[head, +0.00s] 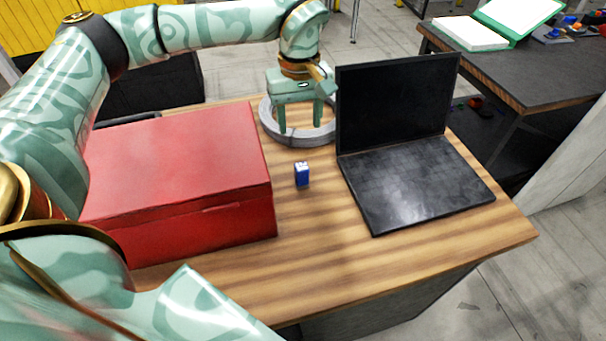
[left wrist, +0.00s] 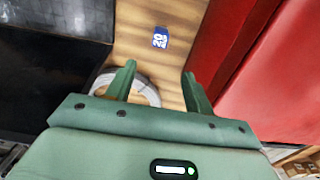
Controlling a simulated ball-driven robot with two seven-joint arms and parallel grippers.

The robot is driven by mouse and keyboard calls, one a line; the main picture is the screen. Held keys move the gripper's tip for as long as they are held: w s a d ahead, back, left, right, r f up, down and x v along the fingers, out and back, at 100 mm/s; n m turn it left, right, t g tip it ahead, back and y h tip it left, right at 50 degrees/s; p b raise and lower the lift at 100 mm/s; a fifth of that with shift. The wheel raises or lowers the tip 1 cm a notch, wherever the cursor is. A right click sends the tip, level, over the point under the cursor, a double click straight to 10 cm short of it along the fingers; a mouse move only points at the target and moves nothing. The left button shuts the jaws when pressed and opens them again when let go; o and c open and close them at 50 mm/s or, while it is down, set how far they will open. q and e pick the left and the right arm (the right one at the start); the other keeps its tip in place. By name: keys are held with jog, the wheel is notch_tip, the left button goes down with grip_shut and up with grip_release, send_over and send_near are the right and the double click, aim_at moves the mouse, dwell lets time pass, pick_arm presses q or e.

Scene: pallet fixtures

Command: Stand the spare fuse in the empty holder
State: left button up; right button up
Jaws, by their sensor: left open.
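A small blue piece with a pale top (head: 302,175), which looks like the fuse, stands on the wooden table between the red box and the laptop. In the left wrist view it (left wrist: 160,38) shows white marks like "20". My left gripper (head: 300,126) is open and empty, pointing down behind the blue piece, over the grey ring. In the left wrist view the open fingers (left wrist: 157,78) are apart from the blue piece, which lies beyond their tips. I cannot make out an empty holder in either view. My right gripper is not in view.
A large red box (head: 185,180) fills the table's left side. An open black laptop (head: 415,180) stands at the right. A grey ring-shaped coil (head: 270,122) lies behind the blue piece. Bare wood (head: 340,260) is free at the front. A dark side table (head: 540,75) stands back right.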

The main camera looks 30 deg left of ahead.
aim_at(302, 166)
pick_arm(q)
notch_tip(302, 166, down, 8)
jog(key=shift+s+f+b, duration=0.1)
jog(key=shift+f+b, duration=0.1)
jog(key=shift+b, duration=0.6)
jog(key=f, duration=0.1)
jog(key=f+b, duration=0.1)
jog(key=f, duration=0.2)
jog(key=shift+s+d+f, duration=0.15)
jog(key=shift+d+f, duration=0.1)
jog(key=shift+d, duration=0.1)
jog(key=shift+f, duration=0.45)
jog(key=shift+r, duration=0.1)
jog(key=c, duration=1.1)
